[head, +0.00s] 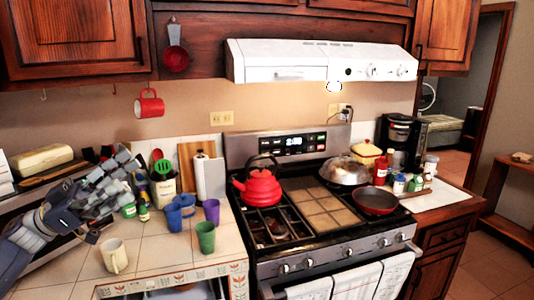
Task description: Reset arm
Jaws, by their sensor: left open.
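My left arm comes in from the left over the tiled counter (165,258). My left gripper (128,180) is open, in front of the back wall and close to the utensil crock (163,190). A small green bottle (129,209) shows just below its fingers; I cannot tell whether they touch it. Nothing is clearly held between the fingers. My right gripper is not in view.
A beige mug (114,256), blue cups (174,217), a green cup (205,237) and a purple cup (212,211) stand on the counter. The stove (330,236) holds a red kettle (259,188) and a red pan (375,201). Bare tiles lie between mug and green cup.

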